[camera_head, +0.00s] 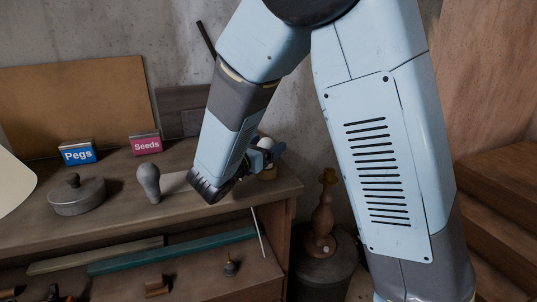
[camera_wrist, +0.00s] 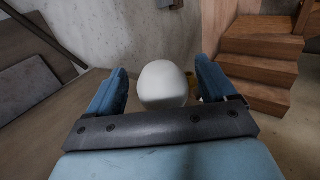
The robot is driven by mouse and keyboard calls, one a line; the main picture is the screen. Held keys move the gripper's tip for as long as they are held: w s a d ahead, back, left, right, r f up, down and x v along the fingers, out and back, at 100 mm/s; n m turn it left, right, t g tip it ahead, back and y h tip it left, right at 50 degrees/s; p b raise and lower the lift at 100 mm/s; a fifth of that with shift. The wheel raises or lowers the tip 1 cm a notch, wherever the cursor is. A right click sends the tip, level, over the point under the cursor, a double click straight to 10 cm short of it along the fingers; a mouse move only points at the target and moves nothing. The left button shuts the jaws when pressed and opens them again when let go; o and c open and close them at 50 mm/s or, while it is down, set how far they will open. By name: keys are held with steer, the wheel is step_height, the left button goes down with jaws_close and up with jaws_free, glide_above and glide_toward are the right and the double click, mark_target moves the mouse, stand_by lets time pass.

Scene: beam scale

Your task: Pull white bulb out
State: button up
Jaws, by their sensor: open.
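The white bulb (camera_wrist: 163,84) shows in the wrist view between the two blue fingers of my gripper (camera_wrist: 162,88). The fingers are open, with a gap on each side of the bulb. In the head view only the top of the white bulb (camera_head: 267,143) shows past my arm, at the right end of the bench. My gripper (camera_head: 268,155) is beside it there, with the fingers partly covering it. The lower part of the bulb and what it sits in are mostly hidden.
A grey bulb-shaped object (camera_head: 149,182) and a lidded grey pot (camera_head: 77,195) stand on the bench (camera_head: 110,226). Blue "Pegs" (camera_head: 78,152) and pink "Seeds" (camera_head: 146,143) boxes stand behind. A turned wooden piece (camera_head: 321,215) stands right of the bench. Wooden steps (camera_wrist: 257,60) are farther right.

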steer(key=x, duration=0.3)
steer(key=shift+d+f, duration=0.1)
steer(key=shift+f, duration=0.05)
steer(key=shift+c, duration=0.3)
steer(key=c, duration=1)
